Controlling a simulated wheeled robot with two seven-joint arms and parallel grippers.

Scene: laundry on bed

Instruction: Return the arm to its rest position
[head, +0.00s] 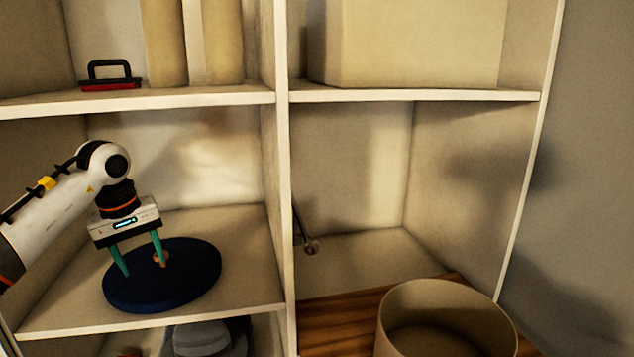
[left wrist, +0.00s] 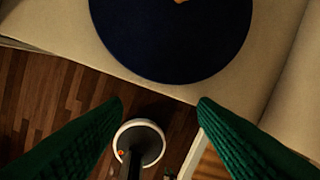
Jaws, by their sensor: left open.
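My left arm (head: 55,208) reaches in from the left of the head view, into the left middle compartment of a shelf. My left gripper (head: 142,262) has its two green fingers apart, pointing down over a round dark blue disc (head: 185,285). The disc lies on the shelf board and has a small wooden knob (head: 161,258) on top. The fingers hold nothing. In the left wrist view the disc (left wrist: 170,45) lies beyond the open fingertips (left wrist: 160,101). My right gripper is in neither view.
The shelf's upright divider (head: 281,200) stands right of my left gripper, and a board (head: 150,98) runs above it. A beige round bin (head: 445,295) stands at the lower right. A red item with a black handle (head: 110,77) sits on the upper board. The right middle compartment looks mostly empty.

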